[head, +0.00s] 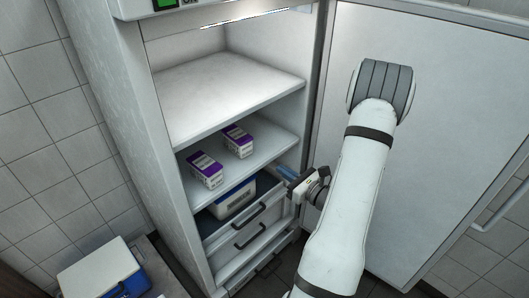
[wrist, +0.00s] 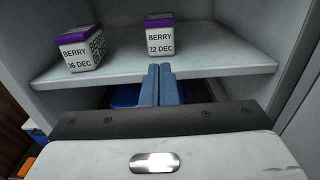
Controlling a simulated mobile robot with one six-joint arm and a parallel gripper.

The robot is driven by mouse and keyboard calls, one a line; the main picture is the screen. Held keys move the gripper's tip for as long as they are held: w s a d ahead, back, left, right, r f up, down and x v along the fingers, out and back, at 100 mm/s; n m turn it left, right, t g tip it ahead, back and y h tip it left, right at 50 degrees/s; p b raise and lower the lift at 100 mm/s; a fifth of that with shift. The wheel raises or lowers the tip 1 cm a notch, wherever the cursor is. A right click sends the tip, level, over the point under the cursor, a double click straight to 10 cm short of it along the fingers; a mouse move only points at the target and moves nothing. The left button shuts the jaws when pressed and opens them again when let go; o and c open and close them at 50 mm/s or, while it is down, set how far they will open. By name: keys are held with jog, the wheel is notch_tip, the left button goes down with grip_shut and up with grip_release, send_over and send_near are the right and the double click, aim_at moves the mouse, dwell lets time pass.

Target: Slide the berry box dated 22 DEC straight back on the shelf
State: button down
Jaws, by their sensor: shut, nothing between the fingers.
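The berry box reading 22 DEC (wrist: 160,40), white with a purple lid, stands upright on the middle shelf (wrist: 215,57). In the head view it appears to be the right, farther-back box (head: 238,141). My gripper (wrist: 160,72) has its two blue fingers together with nothing between them. In the wrist view the fingertips lie just below this box, apart from it. In the head view my gripper (head: 282,171) is by the fridge opening, right of and nearer than the box. The back of the box is hidden.
Another berry box (wrist: 81,50), apparently dated 16 DEC, stands left and nearer the shelf edge; it also shows in the head view (head: 204,171). An empty shelf (head: 225,90) is above. Below are a blue-and-white container (head: 233,200) and drawers (head: 250,236). The open door (head: 455,90) is at right.

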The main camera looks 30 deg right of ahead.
aim_at(247, 146)
jog(key=b+x, duration=0.1)
jog(key=x, duration=1.3)
jog(key=shift+a, duration=0.15)
